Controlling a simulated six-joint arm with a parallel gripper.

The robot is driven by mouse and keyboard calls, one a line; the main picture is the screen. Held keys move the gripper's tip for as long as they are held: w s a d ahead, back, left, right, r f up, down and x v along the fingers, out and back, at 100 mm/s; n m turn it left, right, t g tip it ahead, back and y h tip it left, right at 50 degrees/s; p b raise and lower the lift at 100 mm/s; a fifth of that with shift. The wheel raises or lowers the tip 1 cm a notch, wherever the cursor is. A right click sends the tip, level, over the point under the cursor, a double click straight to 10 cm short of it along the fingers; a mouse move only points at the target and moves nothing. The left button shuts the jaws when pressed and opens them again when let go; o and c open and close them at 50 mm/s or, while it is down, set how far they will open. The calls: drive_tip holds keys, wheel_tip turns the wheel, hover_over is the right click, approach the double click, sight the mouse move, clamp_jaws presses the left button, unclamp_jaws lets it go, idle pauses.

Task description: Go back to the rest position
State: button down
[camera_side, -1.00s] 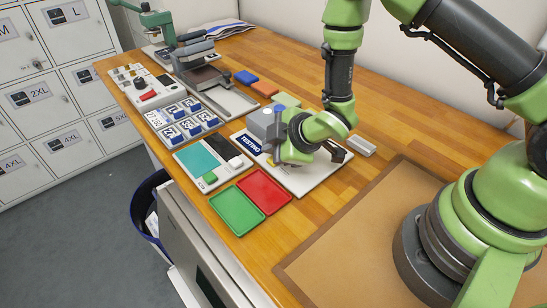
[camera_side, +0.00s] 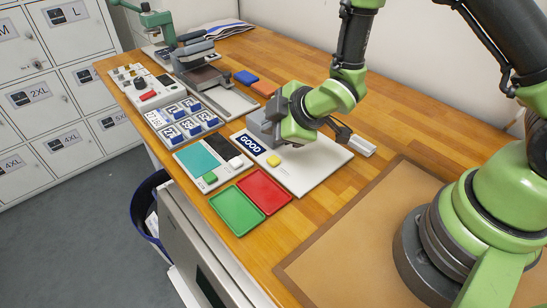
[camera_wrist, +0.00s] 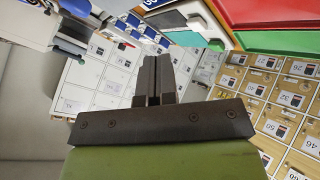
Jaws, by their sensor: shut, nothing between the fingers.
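A blue sign reading GOOD (camera_side: 251,145) and a yellow piece (camera_side: 273,161) are on the board. A red tray (camera_side: 265,189) and a green tray (camera_side: 237,211) lie in front. A brown mat (camera_side: 345,250) is clear. White lockers (camera_side: 63,105) stand at left.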

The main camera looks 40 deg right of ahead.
idle(0.3)
drive_tip(key=s+d+r+m+h, duration=0.1)
drive_tip(key=s+d+r+m, duration=0.2)
drive_tip(key=r, duration=0.5)
drive_tip(key=s+d+r+m, duration=0.1)
drive_tip(key=s+r+m, duration=0.2)
drive_tip(key=r+m, duration=0.35)
drive_tip(key=s+r+m+g, duration=0.1)
drive_tip(key=s+r+m, duration=0.2)
drive_tip(key=s, duration=0.4)
drive_tip(key=s+r+m+y, duration=0.1)
drive_tip(key=s+r+m, duration=0.2)
drive_tip(key=s+r, duration=0.2)
drive_tip(key=s, duration=0.2)
drive_tip(key=shift+s+d+g, duration=0.4)
